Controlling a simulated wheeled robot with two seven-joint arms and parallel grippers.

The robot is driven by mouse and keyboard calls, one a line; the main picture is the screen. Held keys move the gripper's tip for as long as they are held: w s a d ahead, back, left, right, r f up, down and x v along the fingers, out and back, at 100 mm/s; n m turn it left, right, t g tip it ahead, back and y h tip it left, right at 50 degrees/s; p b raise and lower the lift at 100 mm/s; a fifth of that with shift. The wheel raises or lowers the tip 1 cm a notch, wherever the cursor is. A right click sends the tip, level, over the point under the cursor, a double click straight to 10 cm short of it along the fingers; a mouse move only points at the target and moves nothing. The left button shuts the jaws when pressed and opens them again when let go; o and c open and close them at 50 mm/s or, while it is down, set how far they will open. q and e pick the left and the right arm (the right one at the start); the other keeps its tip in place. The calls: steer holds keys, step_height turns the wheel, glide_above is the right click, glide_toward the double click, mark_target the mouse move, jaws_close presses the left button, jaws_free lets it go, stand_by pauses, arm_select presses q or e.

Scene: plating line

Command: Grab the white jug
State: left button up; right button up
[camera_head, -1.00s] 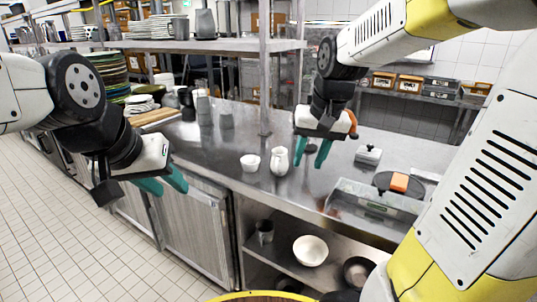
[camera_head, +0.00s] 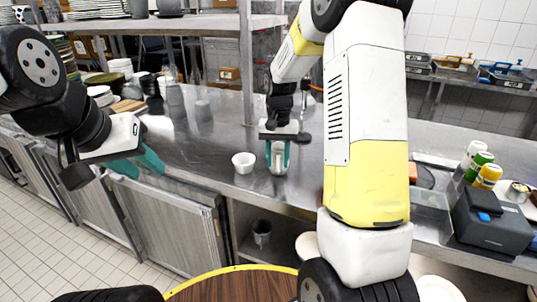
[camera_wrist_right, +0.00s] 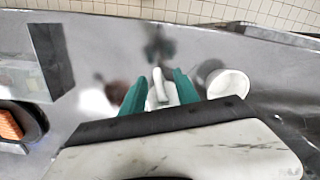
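The white jug (camera_head: 278,158) stands upright on the steel counter (camera_head: 225,135). My right gripper (camera_head: 278,154) is lowered over it, with one teal finger on each side. In the right wrist view the jug (camera_wrist_right: 161,92) shows its handle between the fingers of the right gripper (camera_wrist_right: 160,94). The fingers are apart; contact with the jug is not clear. My left gripper (camera_head: 139,165) is open and empty, in front of the counter at the left.
A white cup (camera_head: 244,162) stands close to the left of the jug; it shows beside a finger in the wrist view (camera_wrist_right: 228,84). Grey cups (camera_head: 203,111) stand farther back. A dark machine (camera_head: 490,222) and bottles (camera_head: 481,165) are at the right.

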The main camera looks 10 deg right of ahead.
step_height(320, 180, down, 4)
steer(key=shift+f, duration=0.1)
jaws_close()
stand_by(1.5)
